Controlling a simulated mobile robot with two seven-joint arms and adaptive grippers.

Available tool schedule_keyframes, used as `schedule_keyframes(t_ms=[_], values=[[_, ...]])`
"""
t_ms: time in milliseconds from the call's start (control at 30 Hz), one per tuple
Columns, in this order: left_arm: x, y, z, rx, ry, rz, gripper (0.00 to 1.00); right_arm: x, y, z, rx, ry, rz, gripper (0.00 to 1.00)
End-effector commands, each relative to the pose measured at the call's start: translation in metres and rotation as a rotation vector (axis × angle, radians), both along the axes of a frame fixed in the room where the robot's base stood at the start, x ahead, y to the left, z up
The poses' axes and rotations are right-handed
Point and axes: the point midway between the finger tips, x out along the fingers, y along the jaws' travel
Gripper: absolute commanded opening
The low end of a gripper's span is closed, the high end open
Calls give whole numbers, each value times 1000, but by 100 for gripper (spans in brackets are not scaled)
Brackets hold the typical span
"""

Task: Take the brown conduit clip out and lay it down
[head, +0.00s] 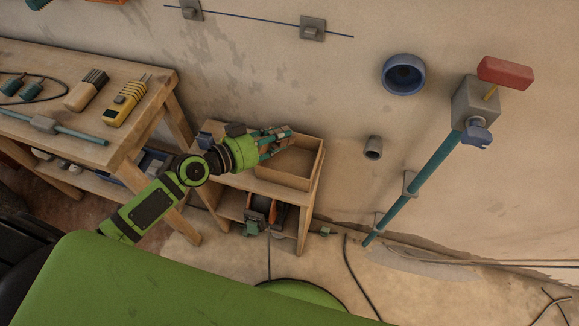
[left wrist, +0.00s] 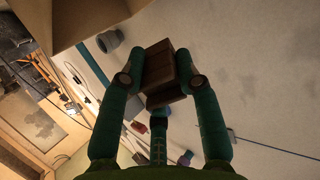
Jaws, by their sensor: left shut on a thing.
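My left gripper (head: 277,142) is over the small wooden stand, at the left side of an open cardboard box (head: 308,167). In the left wrist view its green fingers are shut on a blocky brown piece, which looks like the brown conduit clip (left wrist: 160,72). The clip is hard to make out in the head view, where the fingers cover it. A tan wall, likely the box (left wrist: 82,22), is close by at the top left of the wrist view. My right gripper is not in view.
The stand's lower shelf holds a dark bin (head: 262,210). A teal pipe (head: 425,178) and a grey box (head: 475,102) are on the wall. Cables lie on the floor.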

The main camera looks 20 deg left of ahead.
Motion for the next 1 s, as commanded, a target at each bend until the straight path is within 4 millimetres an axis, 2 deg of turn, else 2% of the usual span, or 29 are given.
schedule_keyframes(t_ms=[300,333,400,767,867,1000], values=[[0,0,-2,0,0,0,0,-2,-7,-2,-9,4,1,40],[0,0,-2,0,0,0,37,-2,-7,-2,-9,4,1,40],[0,0,-2,0,0,0,61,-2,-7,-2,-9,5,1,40],[-1,1,-2,0,0,0,61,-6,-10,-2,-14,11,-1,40],[-7,6,0,2,0,1,61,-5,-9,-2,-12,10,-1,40],[-26,21,6,6,3,-2,61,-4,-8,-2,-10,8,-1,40]])
